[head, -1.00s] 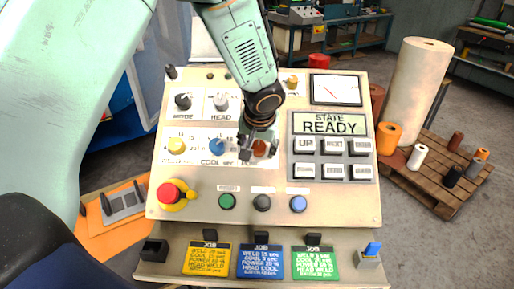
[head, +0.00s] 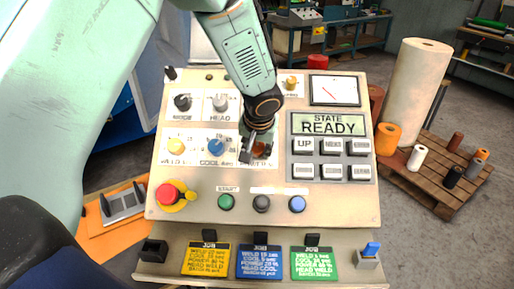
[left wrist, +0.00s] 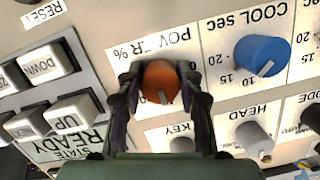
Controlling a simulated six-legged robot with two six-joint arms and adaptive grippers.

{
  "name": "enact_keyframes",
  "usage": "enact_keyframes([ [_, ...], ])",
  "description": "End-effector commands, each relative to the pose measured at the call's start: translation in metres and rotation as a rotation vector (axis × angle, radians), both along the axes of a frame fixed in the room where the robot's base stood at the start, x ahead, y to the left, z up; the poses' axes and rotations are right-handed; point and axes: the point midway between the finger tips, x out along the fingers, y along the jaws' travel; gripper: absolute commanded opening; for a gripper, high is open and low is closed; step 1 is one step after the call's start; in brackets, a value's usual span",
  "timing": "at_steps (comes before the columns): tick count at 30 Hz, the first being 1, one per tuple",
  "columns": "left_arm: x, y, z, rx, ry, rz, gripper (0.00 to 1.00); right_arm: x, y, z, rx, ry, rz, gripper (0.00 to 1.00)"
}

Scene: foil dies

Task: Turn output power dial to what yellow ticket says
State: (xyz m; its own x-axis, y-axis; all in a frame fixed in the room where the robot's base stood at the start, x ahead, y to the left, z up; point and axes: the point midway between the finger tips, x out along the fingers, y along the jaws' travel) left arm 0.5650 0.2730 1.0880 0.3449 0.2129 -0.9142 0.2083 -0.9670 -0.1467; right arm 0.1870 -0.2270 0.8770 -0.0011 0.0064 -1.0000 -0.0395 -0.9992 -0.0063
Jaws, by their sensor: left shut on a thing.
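The power dial (left wrist: 160,82) is a round orange-brown knob under the label "POWER %" in the left wrist view, with a pale pointer mark. My left gripper (left wrist: 160,90) is shut on it, one finger on each side. In the head view my left gripper (head: 257,152) covers most of the dial. The yellow ticket (head: 206,260) lies at the lower left of the panel, with lines for weld, cool, power and head; its power number is too small to read surely. My right gripper is not in view.
The head switch (head: 220,103) is above. Grey buttons (head: 332,158) and the READY display (head: 328,124) are to the right. A red stop button (head: 168,193) is lower left.

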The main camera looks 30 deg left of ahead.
Motion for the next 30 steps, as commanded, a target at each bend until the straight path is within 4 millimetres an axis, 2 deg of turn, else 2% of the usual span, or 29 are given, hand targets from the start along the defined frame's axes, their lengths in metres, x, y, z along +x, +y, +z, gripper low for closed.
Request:
enact_keyframes([
  [14, 0.0, 0.0, 0.0, 0.057, 0.024, -0.086, 0.05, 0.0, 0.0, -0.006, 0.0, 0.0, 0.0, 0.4],
  [30, 0.0, 0.002, 0.0, 0.31, 0.139, -0.481, 0.05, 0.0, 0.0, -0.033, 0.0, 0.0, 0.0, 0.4],
])
